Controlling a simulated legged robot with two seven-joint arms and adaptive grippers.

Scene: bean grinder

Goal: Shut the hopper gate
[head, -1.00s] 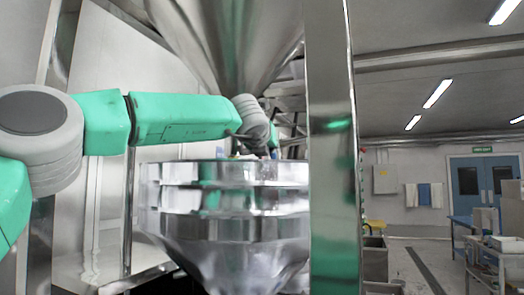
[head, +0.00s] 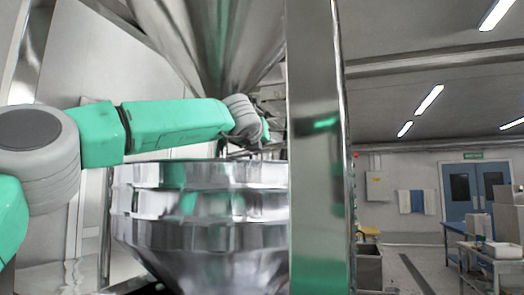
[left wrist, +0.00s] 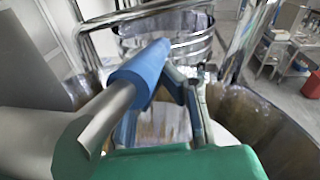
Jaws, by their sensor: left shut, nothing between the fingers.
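A lever with a blue grip (left wrist: 138,66) on a thick metal rod (left wrist: 95,122) crosses the left wrist view; it looks like the gate's handle. My left gripper (left wrist: 178,76) is shut and empty, its fingertips close beside the grip's far end. I cannot tell whether they touch it. In the head view a steel hopper cone (head: 226,40) hangs above a round steel vessel (head: 200,235). My left arm reaches between them, and its fingers are mostly hidden behind the wrist and post. The gate plate itself is not clearly visible. My right gripper is not in view.
A vertical steel post (head: 316,150) stands just right of the hopper and vessel. A grey bin (head: 369,268), blue tables (head: 462,232) and a blue double door (head: 475,188) lie farther right. Open floor (head: 412,262) shows between them.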

